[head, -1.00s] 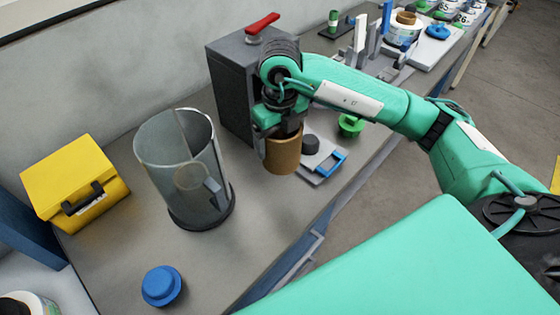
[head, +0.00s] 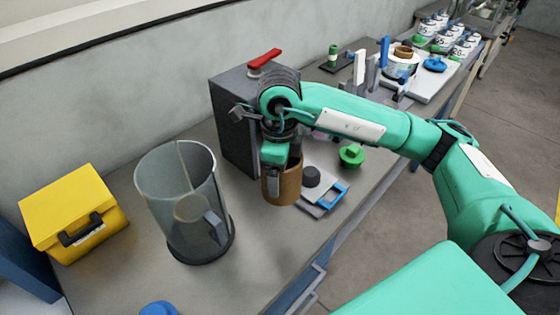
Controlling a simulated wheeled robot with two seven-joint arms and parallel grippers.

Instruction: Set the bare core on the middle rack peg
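The bare core is a brown, open cardboard cylinder (head: 285,186). My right gripper (head: 274,178) comes in from the right and is shut on the core's wall, with one finger showing on the outside. The other finger is hidden. The core hangs roughly upright beside the dark grey box machine, in front of a small grey plate; I cannot tell its height above the bench. I cannot make out a rack peg in this view. My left gripper is not in view.
A clear cylindrical bin (head: 185,200) stands left of the core, with a yellow case (head: 75,212) farther left. A green knob (head: 351,156) lies right.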

